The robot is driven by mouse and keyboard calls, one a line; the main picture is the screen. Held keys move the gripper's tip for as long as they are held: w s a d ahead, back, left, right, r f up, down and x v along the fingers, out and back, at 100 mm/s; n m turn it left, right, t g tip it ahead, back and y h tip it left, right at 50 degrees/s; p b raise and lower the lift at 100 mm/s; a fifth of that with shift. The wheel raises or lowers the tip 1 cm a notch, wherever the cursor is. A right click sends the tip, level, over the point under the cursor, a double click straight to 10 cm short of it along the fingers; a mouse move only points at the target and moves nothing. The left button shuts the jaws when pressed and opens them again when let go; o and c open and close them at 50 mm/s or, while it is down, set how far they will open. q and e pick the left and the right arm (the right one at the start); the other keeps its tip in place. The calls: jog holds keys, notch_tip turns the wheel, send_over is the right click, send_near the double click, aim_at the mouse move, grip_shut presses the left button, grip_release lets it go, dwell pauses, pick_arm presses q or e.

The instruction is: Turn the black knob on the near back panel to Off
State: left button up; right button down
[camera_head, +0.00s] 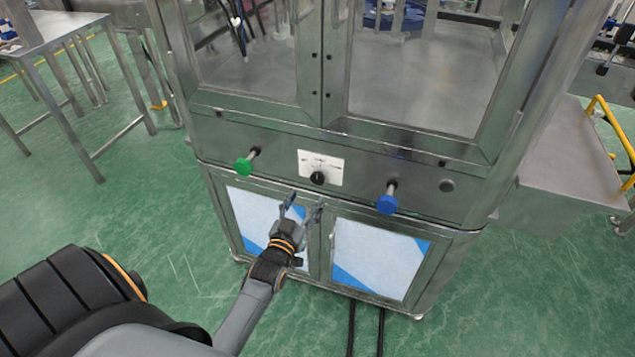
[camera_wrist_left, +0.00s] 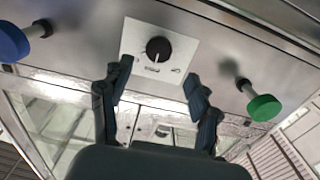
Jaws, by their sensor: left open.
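The black knob (camera_head: 317,178) sits on a white plate (camera_head: 333,164) on the steel panel below the glass doors. It also shows in the left wrist view as a round black knob (camera_wrist_left: 158,49) with a pale pointer mark, on the white plate (camera_wrist_left: 135,38). The plate's lettering is too small to read. My left gripper (camera_head: 301,201) is open and empty, just below and in front of the knob, apart from it. In the left wrist view its two fingers (camera_wrist_left: 158,88) stand apart, with the knob between and beyond their tips. My right gripper is not in view.
A green button (camera_head: 244,166) sticks out left of the knob and a blue button (camera_head: 387,204) sticks out to its right. Cabinet doors (camera_head: 380,258) with white and blue panels lie below. A steel table (camera_head: 75,32) stands at the far left, with green floor between.

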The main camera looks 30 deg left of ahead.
aim_at(317, 180)
pick_arm(q)
jog(key=x, duration=0.7)
jog(key=shift+w, duration=0.35)
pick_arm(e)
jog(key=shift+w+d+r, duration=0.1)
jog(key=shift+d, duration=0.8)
pick_arm(q)
jog(key=c, duration=1.2)
jog(key=shift+o, duration=0.2)
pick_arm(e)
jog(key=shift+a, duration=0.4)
